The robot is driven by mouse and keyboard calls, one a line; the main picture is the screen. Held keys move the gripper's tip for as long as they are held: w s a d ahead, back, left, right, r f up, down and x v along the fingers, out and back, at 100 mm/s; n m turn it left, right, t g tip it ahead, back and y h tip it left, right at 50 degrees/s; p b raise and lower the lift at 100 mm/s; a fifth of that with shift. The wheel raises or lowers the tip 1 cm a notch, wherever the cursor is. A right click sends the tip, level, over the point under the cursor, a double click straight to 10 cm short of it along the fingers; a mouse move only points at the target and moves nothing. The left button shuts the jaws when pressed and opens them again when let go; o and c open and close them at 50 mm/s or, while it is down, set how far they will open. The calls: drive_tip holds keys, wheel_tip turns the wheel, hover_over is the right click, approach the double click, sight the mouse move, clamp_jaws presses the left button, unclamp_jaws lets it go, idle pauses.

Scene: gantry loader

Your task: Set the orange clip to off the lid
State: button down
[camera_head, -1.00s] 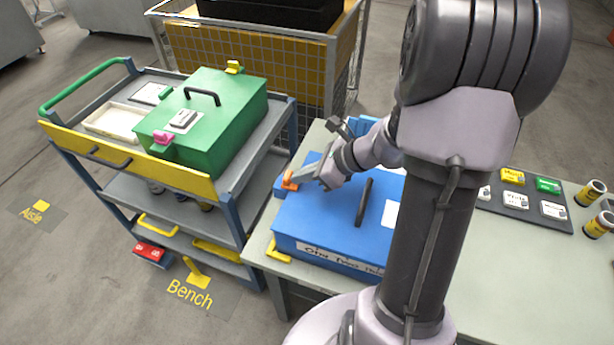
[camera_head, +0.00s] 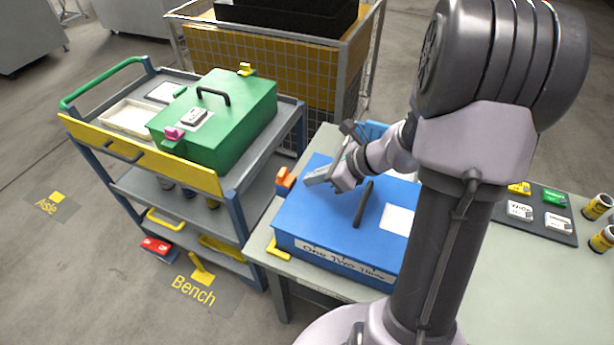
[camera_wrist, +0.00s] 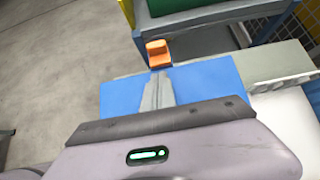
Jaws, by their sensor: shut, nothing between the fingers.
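The orange clip (camera_head: 285,178) is at the left edge of the blue box on the bench, standing tilted up and outward from the lid. It also shows in the wrist view (camera_wrist: 158,53), just beyond the blue lid's edge. The blue lid (camera_head: 318,220) is closed, with a dark bar handle (camera_head: 363,204) on top. My gripper (camera_head: 308,180) is over the lid, to the right of the clip and apart from it. In the wrist view its fingers (camera_wrist: 157,82) are together, with nothing between them, pointing toward the clip.
A yellow clip (camera_head: 278,249) is at the box's front left corner. A cart (camera_head: 150,150) carrying a green box (camera_head: 240,118) stands to the left, close to the bench. Cans (camera_head: 597,207) and a dark tray of labelled blocks (camera_head: 540,228) are on the right.

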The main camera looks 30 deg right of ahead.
drive_tip(key=p+v, duration=0.3)
drive_tip(key=v, duration=0.5)
drive_tip(key=shift+r, duration=0.45)
drive_tip(key=shift+d, duration=0.1)
